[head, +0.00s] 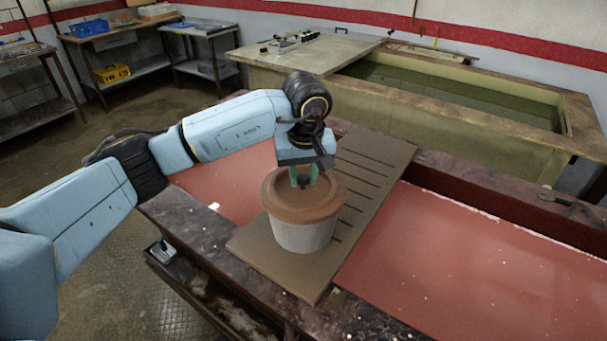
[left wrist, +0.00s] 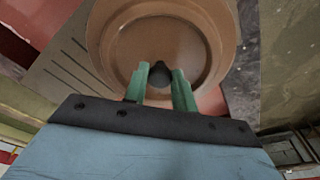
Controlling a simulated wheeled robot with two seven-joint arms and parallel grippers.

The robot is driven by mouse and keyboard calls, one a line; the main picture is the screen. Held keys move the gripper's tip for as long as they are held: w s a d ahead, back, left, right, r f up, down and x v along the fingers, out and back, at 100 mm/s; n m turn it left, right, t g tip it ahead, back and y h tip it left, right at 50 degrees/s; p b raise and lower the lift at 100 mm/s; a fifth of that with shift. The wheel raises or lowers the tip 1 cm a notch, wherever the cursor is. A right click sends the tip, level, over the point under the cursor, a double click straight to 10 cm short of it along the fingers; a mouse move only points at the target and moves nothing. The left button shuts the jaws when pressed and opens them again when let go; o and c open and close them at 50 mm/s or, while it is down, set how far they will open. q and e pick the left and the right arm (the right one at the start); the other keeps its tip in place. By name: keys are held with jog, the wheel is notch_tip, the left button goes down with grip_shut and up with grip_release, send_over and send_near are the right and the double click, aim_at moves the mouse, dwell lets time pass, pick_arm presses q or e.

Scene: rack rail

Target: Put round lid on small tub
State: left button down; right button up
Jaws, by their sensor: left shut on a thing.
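The small tub (head: 303,236) is a pale grey round pot standing upright on a slatted board. The round lid (head: 326,205) is brown with a raised rim and sits level over the tub's mouth. I see no gap between them, but I cannot tell whether the lid's weight rests on the tub. My left gripper (head: 304,179) points down from above with green fingers. My right gripper is out of view.
The brown slotted board (head: 375,165) lies across a trough with a red bed (head: 470,265) and dark rims. A larger tank (head: 450,95) of greenish water stands behind. Side tables (head: 115,27) with bins are at the back left. The board around the tub is clear.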

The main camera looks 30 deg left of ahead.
pick_arm(q)
jog(key=shift+r, duration=0.1)
jog(key=c, duration=1.1)
grip_release()
jog(key=shift+o, duration=0.4)
jog(key=o, duration=0.5)
jog(key=shift+r+p, duration=1.9)
jog(key=shift+r, duration=1.6)
